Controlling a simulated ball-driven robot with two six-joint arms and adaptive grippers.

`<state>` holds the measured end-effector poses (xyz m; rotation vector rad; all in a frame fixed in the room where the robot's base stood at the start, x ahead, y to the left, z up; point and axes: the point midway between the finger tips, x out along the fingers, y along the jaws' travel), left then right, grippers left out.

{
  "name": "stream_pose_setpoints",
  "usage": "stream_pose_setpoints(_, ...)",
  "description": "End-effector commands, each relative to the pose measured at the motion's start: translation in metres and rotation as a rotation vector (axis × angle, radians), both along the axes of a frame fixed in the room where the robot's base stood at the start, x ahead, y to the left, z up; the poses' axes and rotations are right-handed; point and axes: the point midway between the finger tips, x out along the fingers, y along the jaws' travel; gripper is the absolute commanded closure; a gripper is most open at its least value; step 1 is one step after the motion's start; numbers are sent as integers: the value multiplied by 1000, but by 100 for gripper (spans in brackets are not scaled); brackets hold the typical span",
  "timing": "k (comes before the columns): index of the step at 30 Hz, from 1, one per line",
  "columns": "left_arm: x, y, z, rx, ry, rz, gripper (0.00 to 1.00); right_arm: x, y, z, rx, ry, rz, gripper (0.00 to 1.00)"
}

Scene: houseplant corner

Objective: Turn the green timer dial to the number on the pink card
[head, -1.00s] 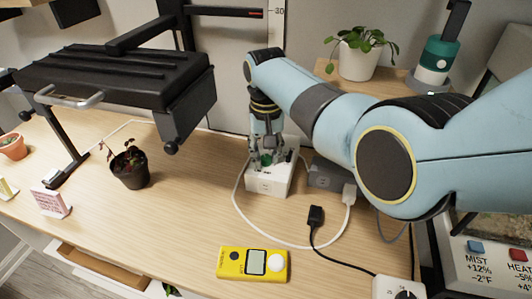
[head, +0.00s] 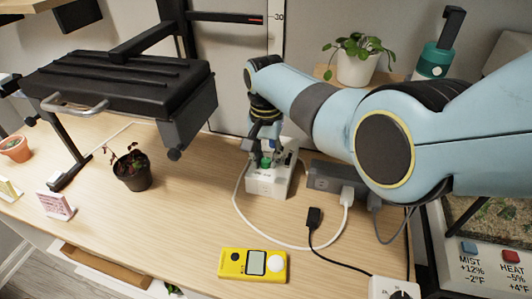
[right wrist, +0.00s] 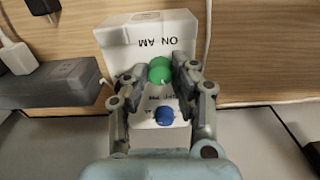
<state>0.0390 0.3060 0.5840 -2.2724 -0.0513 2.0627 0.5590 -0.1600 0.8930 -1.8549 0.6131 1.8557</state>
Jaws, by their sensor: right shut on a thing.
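The green timer dial (right wrist: 160,71) is on the face of a white timer box (right wrist: 150,33) that also bears a blue knob (right wrist: 165,116). In the head view the box (head: 268,184) sits at the back of the table, with the green dial (head: 265,161) partly hidden. My right gripper (right wrist: 157,76) is shut on the green dial, one finger at each side. The pink card (head: 56,205) stands at the left of the table; its print is too small to read. My left gripper is not in view.
A grey power block (head: 335,178) with plugs and cables lies right of the box. A yellow meter (head: 252,264) lies in front. A dark pot (head: 132,172) with a reddish plant stands left, by a black lamp (head: 115,85). The middle of the table is clear.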

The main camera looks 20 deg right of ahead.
Motion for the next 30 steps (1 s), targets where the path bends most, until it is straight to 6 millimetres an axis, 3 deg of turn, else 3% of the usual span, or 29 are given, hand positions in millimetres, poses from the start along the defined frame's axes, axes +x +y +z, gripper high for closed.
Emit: stream_pose_setpoints(30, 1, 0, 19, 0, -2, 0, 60, 1, 0, 1, 1, -3, -925, 100)
